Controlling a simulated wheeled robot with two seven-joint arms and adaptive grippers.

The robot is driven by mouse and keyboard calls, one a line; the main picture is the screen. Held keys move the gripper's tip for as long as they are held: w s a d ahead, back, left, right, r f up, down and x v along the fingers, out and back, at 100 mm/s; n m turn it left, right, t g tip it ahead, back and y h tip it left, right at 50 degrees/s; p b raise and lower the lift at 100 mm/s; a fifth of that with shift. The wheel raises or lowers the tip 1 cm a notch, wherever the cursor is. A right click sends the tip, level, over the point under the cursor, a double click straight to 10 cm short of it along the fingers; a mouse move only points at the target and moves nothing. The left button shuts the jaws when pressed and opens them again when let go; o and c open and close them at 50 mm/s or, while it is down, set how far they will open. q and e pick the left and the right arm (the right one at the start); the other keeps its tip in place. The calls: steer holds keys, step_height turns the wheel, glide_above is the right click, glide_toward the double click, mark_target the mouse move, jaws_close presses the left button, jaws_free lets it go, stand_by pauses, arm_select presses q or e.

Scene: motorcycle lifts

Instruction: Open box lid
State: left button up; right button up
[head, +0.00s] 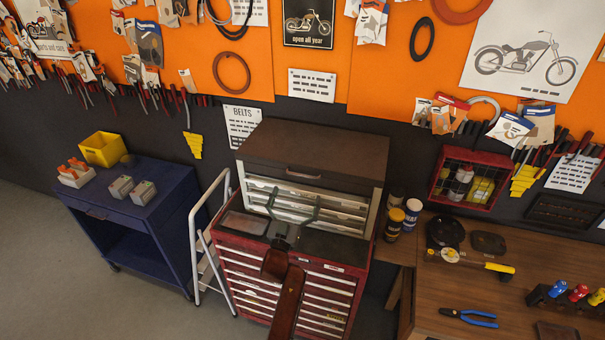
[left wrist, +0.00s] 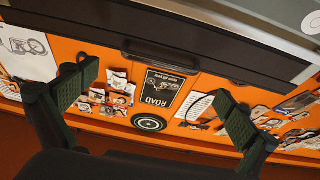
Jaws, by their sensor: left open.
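The box is an upper tool chest with pale drawers (head: 335,212), standing on a red drawer cabinet. Its dark brown lid (head: 320,148) is down and has a bar handle (head: 303,174) on its front edge. My left gripper (head: 295,197) is open and empty, in front of the chest's drawers and below the handle. In the left wrist view, the handle (left wrist: 160,54) appears beyond and between the spread fingers of my left gripper (left wrist: 155,100), apart from them. My right gripper is not in view.
A white folding step (head: 207,240) and a blue cart (head: 135,215) stand to the left. A wooden bench (head: 470,290) with tools and cans is at the right. The orange tool wall (head: 330,60) rises behind the chest.

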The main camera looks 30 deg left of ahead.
mark_target(303, 175)
arm_select(q)
steer(key=p+x, duration=0.2)
steer(key=x, duration=0.5)
steer(key=shift+w, duration=0.2)
steer(key=shift+c, duration=0.6)
steer(key=c, duration=1.3)
steer(key=shift+o, duration=0.2)
steer(key=shift+r, duration=0.1)
